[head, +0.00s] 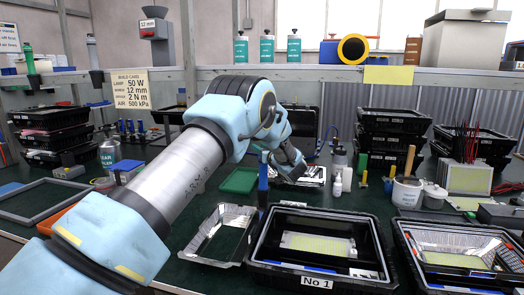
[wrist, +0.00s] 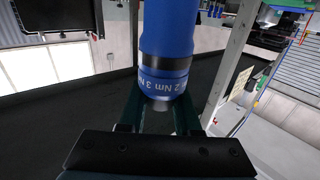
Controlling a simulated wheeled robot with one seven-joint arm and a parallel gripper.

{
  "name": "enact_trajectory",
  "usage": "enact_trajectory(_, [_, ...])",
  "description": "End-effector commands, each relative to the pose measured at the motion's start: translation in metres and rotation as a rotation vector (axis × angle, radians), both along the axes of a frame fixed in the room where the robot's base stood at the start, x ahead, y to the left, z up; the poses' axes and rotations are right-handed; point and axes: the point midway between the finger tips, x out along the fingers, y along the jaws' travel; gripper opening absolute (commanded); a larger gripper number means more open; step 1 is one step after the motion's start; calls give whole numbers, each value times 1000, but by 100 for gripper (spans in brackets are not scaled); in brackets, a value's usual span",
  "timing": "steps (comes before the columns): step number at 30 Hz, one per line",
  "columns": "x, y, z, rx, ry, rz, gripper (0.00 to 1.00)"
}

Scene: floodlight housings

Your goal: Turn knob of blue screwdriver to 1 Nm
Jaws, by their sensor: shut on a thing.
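The blue screwdriver (wrist: 166,35) fills the upper middle of the wrist view, with a dark band and a blue scale ring (wrist: 163,84) near its end. The ring reads "2 Nm" and part of a "3 N" mark, upside down; no 1 Nm mark is visible. My gripper (wrist: 158,118) has its dark green fingers on either side of the grey end knob (wrist: 161,104) below the ring, shut on it. In the head view my arm hides the fingertips. A slim blue upright shape (head: 263,182) stands there near my wrist; I cannot tell whether it is the same screwdriver.
Black crates (head: 392,138) are stacked at the back right.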

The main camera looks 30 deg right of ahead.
Motion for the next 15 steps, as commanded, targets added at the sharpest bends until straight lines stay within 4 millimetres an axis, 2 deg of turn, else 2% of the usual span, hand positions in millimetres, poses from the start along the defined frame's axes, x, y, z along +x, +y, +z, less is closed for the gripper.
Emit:
enact_trajectory(6, [1, 5, -3, -6, 0, 205, 0])
enact_trajectory(15, [-1, 11, -3, -4, 0, 387, 0])
